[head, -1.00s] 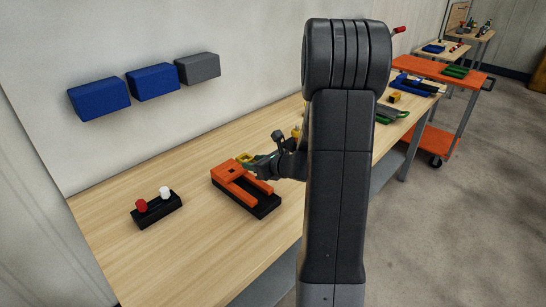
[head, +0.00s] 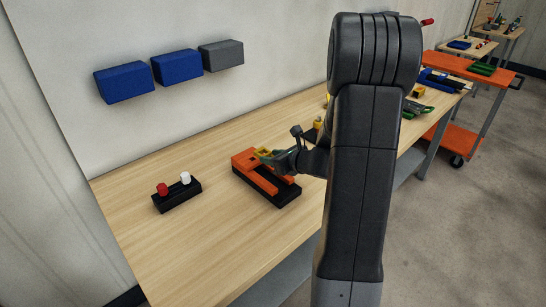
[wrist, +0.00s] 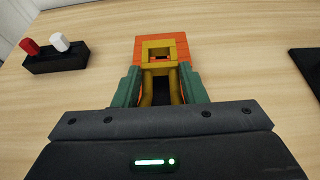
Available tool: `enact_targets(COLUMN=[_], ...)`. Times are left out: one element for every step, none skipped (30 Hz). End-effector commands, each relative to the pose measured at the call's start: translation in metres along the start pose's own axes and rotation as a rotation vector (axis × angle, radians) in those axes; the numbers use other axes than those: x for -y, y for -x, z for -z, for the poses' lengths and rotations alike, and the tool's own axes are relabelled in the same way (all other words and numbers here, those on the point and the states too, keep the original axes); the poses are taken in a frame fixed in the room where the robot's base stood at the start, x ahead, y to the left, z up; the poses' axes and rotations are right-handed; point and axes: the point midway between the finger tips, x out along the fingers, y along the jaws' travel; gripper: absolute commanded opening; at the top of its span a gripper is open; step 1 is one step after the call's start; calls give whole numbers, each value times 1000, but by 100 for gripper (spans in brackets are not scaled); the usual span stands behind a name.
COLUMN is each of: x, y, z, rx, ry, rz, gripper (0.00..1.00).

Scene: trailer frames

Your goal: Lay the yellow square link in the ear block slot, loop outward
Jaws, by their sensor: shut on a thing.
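The orange ear block (head: 243,162) sits on a black base (head: 285,200) on the wooden bench. It also shows in the wrist view (wrist: 180,42), straight ahead of the fingers. My gripper (head: 273,155) is over the block. In the wrist view its green fingers (wrist: 160,84) are shut on the yellow square link (wrist: 160,43). The link's square loop points away from my wrist and overlaps the block, with a small orange patch showing through it. I cannot tell whether the link touches the slot. My fingers and wrist hide much of the slot.
A black stand (head: 178,198) with a red peg and a white peg is left of the block. Blue and grey wall boxes (head: 177,68) hang above. Bench space between stand and block is clear. A black item (wrist: 307,65) lies right in the wrist view.

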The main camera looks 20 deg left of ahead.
Motion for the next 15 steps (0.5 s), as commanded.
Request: enact_targets(x=[0, 0, 0, 0, 0, 0, 0, 0, 0, 0, 0, 0, 0, 0, 0], y=[-4, -5, -7, -8, -9, -10, -11, -12, -13, -13, -14, -14, -14, -14, -14], z=[10, 12, 16, 19, 21, 24, 26, 28, 30, 31, 32, 33, 33, 33, 33], rx=[0, 0, 0, 0, 0, 1, 1, 1, 1, 1, 1, 1, 1, 1, 1], ry=[0, 0, -1, -1, -1, -1, -1, -1, -1, -1, -1, -1, -1, -1, -1], rz=[0, 0, 0, 0, 0, 0, 0, 0, 0, 0, 0, 0, 0, 0, 0], gripper=[12, 12, 12, 12, 12, 12, 12, 12, 12, 12, 12, 12, 12, 12, 12])
